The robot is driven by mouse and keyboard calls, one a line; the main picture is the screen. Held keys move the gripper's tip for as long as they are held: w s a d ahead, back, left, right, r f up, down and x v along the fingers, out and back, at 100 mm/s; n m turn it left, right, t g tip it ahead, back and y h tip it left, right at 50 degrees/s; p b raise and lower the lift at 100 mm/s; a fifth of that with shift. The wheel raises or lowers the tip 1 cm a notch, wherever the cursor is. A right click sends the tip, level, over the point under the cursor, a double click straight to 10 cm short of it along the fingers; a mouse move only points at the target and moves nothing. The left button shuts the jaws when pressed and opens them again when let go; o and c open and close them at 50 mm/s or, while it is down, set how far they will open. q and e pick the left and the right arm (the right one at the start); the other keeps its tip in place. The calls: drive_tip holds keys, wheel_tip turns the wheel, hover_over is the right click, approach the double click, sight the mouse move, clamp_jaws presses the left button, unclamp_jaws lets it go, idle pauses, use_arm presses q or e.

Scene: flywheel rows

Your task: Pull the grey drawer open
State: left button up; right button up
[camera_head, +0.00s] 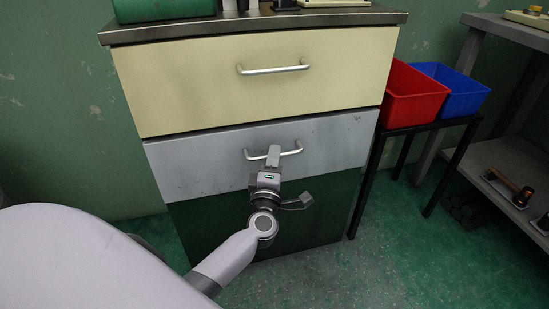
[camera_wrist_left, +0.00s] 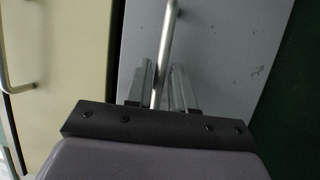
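The grey drawer (camera_head: 205,160) is the middle front of the cabinet, below a cream drawer. Its front looks flush with the cabinet, so it stands closed. Its curved metal handle (camera_head: 291,151) sticks out from the front. My left gripper (camera_head: 273,157) is at the middle of this handle. In the left wrist view the handle bar (camera_wrist_left: 168,40) runs between the two fingers of my left gripper (camera_wrist_left: 162,80), which lie close on either side and look shut on it. My fingers hide part of the bar. My right gripper is not in view.
The cream drawer (camera_head: 190,88) above has its own handle (camera_head: 272,70). A dark green panel (camera_head: 325,215) lies below. Red (camera_head: 408,97) and blue (camera_head: 452,88) bins stand on a black-legged stand at the right. Green floor (camera_head: 400,260) is clear in front.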

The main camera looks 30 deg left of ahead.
use_arm(q)
drive_tip(key=shift+w+a+r, duration=0.1)
drive_tip(key=shift+w+a, duration=0.2)
drive_tip(key=shift+w, duration=0.35)
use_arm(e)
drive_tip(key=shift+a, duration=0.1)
use_arm(q)
clamp_jaws()
drive_tip(key=shift+s, duration=0.1)
